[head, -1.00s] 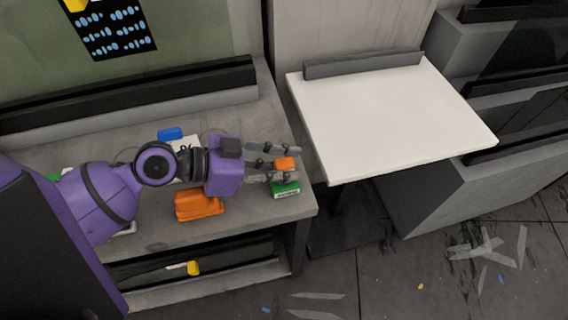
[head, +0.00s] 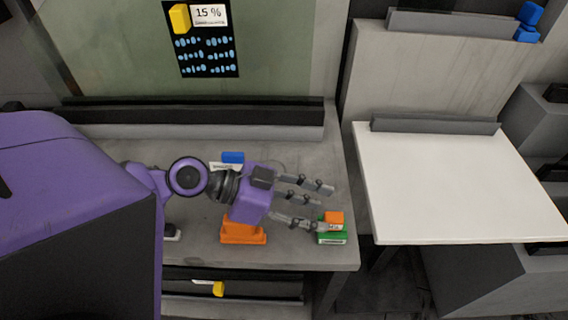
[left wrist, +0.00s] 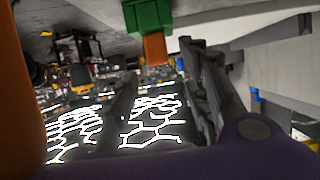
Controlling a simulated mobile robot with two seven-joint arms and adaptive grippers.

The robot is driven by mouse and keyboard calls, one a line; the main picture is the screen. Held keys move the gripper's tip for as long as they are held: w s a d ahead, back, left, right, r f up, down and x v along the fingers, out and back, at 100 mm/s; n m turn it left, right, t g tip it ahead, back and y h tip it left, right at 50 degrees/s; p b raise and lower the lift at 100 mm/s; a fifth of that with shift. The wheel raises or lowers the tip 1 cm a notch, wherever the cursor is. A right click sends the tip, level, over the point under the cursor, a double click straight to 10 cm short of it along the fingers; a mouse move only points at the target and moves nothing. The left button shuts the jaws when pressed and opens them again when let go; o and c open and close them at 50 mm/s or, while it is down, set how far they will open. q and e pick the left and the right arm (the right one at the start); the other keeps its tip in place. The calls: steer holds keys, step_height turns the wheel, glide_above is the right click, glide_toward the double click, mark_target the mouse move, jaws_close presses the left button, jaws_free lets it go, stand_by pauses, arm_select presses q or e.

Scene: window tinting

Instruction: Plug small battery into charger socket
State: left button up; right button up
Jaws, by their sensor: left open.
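A small orange battery (head: 334,217) sits upright on a green charger block (head: 331,238) with a white label, near the bench's right front corner. In the left wrist view the orange battery (left wrist: 154,48) meets the green block (left wrist: 149,16). The exact fit at the contact is too small to judge. My left gripper (head: 315,207) is open, its fingers spread and empty, just left of and behind the battery. The lowest finger overlaps the battery's left side in the head view; I cannot tell if it touches. The right gripper is not in view.
A larger orange object (head: 243,232) stands on the grey bench under my wrist. A blue block (head: 233,157) is behind the arm. A yellow piece (head: 218,288) lies on the lower shelf. A bare white table (head: 450,190) stands to the right. A wall screen reads 15 %.

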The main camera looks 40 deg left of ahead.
arm_select(q)
steer(key=v, duration=0.7)
steer(key=shift+s, duration=0.15)
stand_by(0.3)
